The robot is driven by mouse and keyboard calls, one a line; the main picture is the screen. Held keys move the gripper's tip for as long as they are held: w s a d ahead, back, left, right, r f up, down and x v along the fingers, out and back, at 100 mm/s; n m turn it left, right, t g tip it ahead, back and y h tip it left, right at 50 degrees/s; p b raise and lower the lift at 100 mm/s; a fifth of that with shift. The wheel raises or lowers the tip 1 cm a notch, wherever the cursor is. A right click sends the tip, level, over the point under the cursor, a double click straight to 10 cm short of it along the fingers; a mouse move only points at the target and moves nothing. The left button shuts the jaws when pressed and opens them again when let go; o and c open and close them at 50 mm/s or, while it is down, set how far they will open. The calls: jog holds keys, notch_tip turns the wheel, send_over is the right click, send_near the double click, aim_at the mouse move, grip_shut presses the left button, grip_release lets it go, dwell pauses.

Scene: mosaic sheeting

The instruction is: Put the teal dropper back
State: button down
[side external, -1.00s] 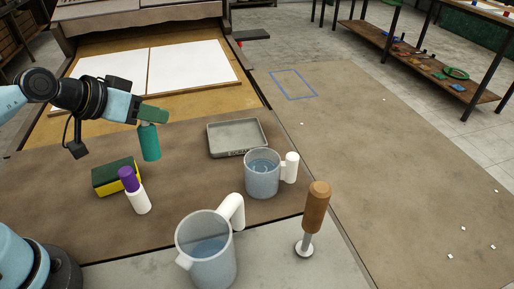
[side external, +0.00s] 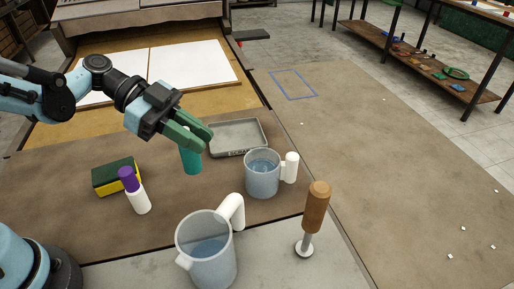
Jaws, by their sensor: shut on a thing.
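The teal dropper (side external: 191,161) is upright in my gripper (side external: 197,140), which is shut on its top. The green fingers hide the upper part of the dropper. Its lower end is at or just above the brown table; I cannot tell whether it touches. It is just left of the grey tray (side external: 262,144), which has lettering on its front edge. I cannot tell from this view which place is the dropper's own.
A clear cup of water (side external: 261,180) with a white handle stands right of the dropper. A larger jug (side external: 206,255), a wooden-handled tool (side external: 316,208), a purple-capped white bottle (side external: 138,200) and a green-and-yellow sponge (side external: 112,178) stand nearby. White sheets (side external: 190,67) lie behind.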

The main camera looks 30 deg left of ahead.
jog(key=shift+d+f, duration=0.1)
jog(key=shift+f, duration=4.8)
jog(key=c, duration=1)
grip_release()
jog(key=shift+f, duration=0.1)
jog(key=shift+c, duration=0.2)
